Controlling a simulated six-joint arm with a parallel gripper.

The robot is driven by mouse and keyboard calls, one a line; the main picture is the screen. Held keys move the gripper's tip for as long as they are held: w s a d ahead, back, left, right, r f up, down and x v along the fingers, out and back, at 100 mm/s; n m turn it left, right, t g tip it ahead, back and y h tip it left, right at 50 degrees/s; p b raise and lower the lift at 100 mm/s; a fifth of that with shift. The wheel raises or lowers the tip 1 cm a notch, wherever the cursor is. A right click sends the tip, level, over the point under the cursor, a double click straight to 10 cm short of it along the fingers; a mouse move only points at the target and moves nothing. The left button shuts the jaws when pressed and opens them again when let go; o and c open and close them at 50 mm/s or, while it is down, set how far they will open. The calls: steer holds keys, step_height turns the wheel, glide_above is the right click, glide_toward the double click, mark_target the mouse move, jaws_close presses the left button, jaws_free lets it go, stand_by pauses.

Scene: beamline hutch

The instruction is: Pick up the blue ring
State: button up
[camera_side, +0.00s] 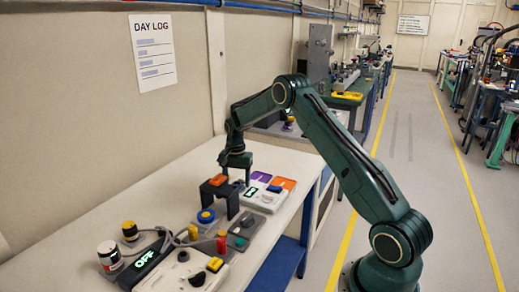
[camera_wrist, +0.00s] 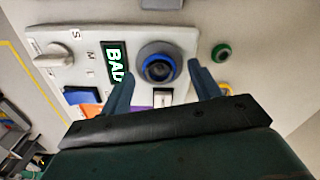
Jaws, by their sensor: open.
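In the wrist view a blue ring (camera_wrist: 172,74) lies around a dark round centre, with a grey rim about it, at the edge of a white panel. My gripper (camera_wrist: 162,70) is open, with one finger on either side of the ring in this view. The fingers do not visibly touch it, and the gap in height cannot be told. In the side view my gripper (camera_side: 236,178) points down over the bench, beside a black stand with an orange top. I cannot clearly make out the ring near the gripper there.
The white panel (camera_side: 262,203) carries a lit display (camera_wrist: 115,62), a grey knob (camera_wrist: 54,56) and a blue button (camera_wrist: 82,96). A green ring (camera_wrist: 221,53) lies to the right. The black stand (camera_side: 219,191) is close by. More controls and cables crowd the bench's near end.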

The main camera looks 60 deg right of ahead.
mark_target(237, 183)
steer(key=c, duration=1)
steer(key=shift+r, duration=0.15)
steer(key=shift+c, duration=0.2)
step_height(237, 183, up, 20)
stand_by(0.5)
